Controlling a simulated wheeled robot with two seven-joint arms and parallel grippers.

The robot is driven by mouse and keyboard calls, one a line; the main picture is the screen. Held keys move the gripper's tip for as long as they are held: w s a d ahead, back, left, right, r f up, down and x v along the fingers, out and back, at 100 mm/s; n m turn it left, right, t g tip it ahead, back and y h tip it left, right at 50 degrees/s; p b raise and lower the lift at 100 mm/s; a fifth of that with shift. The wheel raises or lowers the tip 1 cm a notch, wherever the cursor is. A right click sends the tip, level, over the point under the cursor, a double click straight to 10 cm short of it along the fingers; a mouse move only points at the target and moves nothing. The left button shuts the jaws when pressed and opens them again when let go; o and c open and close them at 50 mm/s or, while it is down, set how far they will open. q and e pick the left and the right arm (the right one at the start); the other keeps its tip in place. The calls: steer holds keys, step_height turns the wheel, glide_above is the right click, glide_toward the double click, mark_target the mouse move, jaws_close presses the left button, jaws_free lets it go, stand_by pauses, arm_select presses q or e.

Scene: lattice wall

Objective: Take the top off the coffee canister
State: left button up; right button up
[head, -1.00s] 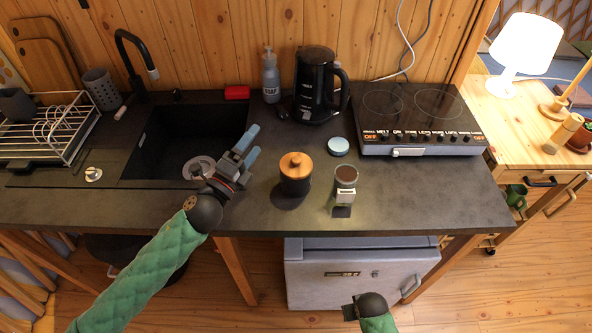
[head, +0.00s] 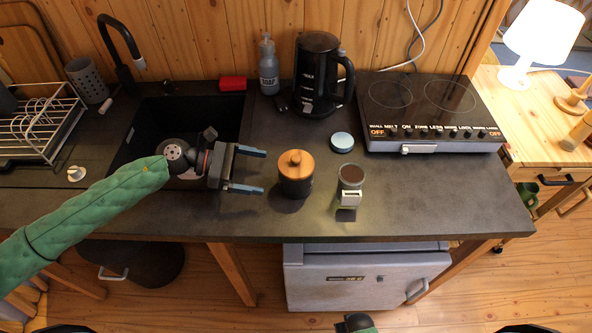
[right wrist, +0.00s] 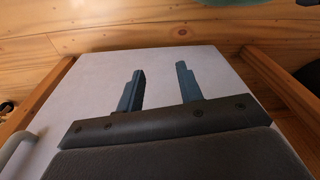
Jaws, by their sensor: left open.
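The coffee canister (head: 296,186) is a dark round jar standing upright on the dark counter. Its top (head: 295,164) is a wooden lid with a small round knob, seated on the jar. My left gripper (head: 263,172) is just left of the canister, pointing right toward it. Its two fingers are apart, with nothing between them and a small gap to the canister. My right gripper (right wrist: 160,72) has its fingers apart and empty, in front of a pale flat surface below the counter.
A black kettle (head: 317,80) and soap bottle (head: 268,70) stand farther back. The cooktop (head: 430,110) is right. The sink (head: 190,115) is left.

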mark_target(292, 178)
arm_select(q)
steer(key=shift+p+x, duration=1)
steer(key=shift+x, duration=0.8)
steer(key=shift+p+x, duration=0.6)
steer(key=shift+x, duration=0.6)
steer(key=shift+d+f, duration=0.15)
steer(key=shift+d, duration=0.2)
steer(key=shift+b+x, duration=0.45)
steer(key=shift+x, duration=0.8)
steer(key=shift+d+f, duration=0.1)
steer(key=shift+d, duration=0.2)
arm_select(e)
steer(key=f, duration=0.1)
steer(key=s+d+f, duration=0.1)
steer(key=f, duration=0.3)
steer(key=shift+s+d, duration=0.3)
steer(key=shift+s, duration=0.05)
steer(key=shift+f, duration=0.1)
arm_select(q)
steer(key=c, duration=0.5)
steer(key=shift+c, duration=0.2)
arm_select(e)
steer(key=shift+w, duration=0.1)
